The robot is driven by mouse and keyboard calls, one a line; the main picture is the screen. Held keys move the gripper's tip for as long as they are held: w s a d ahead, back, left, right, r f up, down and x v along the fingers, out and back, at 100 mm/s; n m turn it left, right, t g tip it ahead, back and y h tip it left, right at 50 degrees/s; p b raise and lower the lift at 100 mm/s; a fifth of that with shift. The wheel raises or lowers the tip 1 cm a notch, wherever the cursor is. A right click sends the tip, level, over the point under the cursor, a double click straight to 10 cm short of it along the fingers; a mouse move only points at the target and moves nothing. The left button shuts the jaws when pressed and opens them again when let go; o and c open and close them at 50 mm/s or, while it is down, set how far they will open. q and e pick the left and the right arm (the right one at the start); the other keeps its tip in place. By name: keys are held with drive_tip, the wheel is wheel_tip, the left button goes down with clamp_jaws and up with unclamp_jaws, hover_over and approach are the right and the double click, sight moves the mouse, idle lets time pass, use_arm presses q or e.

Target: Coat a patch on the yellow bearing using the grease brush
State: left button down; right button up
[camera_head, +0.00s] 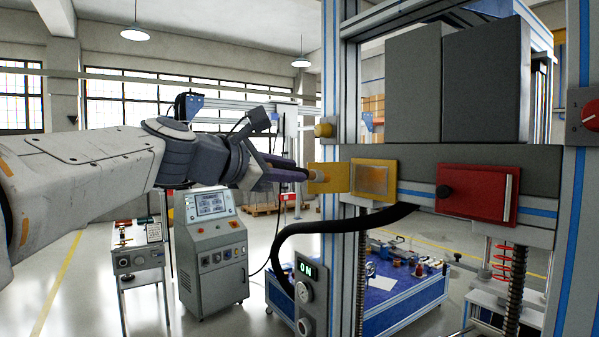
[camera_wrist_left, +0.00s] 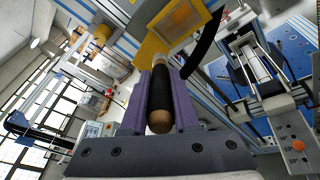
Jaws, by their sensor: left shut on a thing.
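The yellow bearing (camera_head: 356,190) is a yellow housing with a framed, tan-brown rectangular face, set at the left end of a dark grey beam. A yellow plate (camera_head: 333,186) stands out to its left like an open cover. My left gripper (camera_head: 287,174) is left of the plate and shut on the grease brush. In the left wrist view, the brush's black handle (camera_wrist_left: 159,88) with its round wooden end lies between my purple fingers (camera_wrist_left: 160,100). The brush points at the yellow parts (camera_wrist_left: 150,52); its tip overlaps the plate, and I cannot tell whether it touches. My right gripper is out of view.
A red block (camera_head: 470,192) with a black knob sits right of the bearing on the beam. A black hose (camera_head: 330,227) curves below it. A vertical blue-striped post stands behind the bearing. A control cabinet (camera_head: 212,250) and a blue bench (camera_head: 400,300) stand lower down.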

sight(322, 174)
use_arm(q)
drive_tip(key=shift+w+d, duration=0.1)
idle(0.4)
drive_tip(key=shift+w+d+f+p, duration=0.25)
drive_tip(key=shift+w+d, duration=0.45)
drive_tip(key=shift+d, duration=0.3)
drive_tip(key=shift+w+d+f+p, duration=0.1)
drive_tip(key=shift+w+d+p, duration=0.15)
drive_tip(key=shift+w+d, duration=0.6)
drive_tip(key=shift+w+d+f+p, duration=0.25)
drive_tip(key=shift+w+d, duration=0.3)
drive_tip(key=shift+d, duration=0.55)
